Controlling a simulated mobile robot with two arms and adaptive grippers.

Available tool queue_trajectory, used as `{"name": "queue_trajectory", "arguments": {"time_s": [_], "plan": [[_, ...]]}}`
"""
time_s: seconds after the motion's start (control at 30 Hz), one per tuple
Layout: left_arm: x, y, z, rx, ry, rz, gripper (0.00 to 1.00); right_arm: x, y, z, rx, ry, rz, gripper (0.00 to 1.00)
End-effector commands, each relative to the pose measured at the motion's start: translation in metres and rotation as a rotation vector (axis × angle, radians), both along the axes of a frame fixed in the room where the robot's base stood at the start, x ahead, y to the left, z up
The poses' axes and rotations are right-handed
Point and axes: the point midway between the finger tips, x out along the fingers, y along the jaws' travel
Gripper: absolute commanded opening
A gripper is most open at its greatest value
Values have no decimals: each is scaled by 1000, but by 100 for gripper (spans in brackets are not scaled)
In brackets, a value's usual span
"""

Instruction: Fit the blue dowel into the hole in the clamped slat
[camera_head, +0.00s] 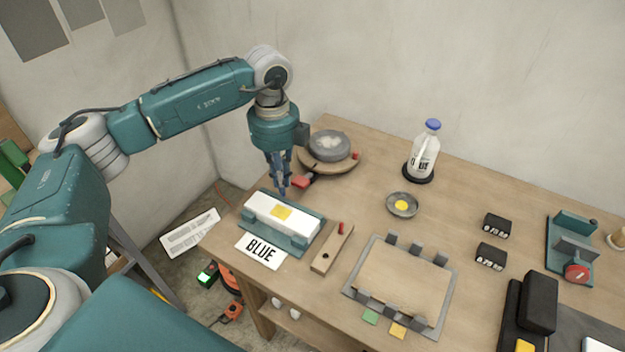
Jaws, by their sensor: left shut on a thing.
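My left gripper (279,172) hangs down over the left part of the workbench, just behind the white block. It is shut on a thin, dark blue upright piece, which I take to be the blue dowel (282,189). The fingers hide most of it, and I cannot tell how far it is above the bench. A narrow wooden slat (333,247) lies to the right of the white block, with a red peg at its far end and a dark round hole near its front end. I cannot make out a clamp on it. My right gripper is out of view.
The white block (282,218) sits in a teal holder, with a card reading BLUE (261,250) before it. A grey frame with clamps (447,285) lies right of the slat. A bottle (424,150) and small dish (402,205) stand farther back.

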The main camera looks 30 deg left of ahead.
Motion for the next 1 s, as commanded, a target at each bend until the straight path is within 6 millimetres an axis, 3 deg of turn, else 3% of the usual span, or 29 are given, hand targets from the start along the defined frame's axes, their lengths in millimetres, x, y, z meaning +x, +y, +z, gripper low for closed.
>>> {"name": "queue_trajectory", "arguments": {"time_s": [0.13, 0.4, 0.57, 1.0], "plan": [[0, 12, -5, -2, 1, 21, 1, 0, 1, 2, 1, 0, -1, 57], [1, 12, -5, -1, 0, 22, 1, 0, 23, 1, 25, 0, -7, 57], [1, 11, -4, 5, 8, 64, 1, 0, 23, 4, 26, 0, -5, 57], [0, 11, -42, 6, 8, 61, 1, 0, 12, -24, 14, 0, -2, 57]]}}
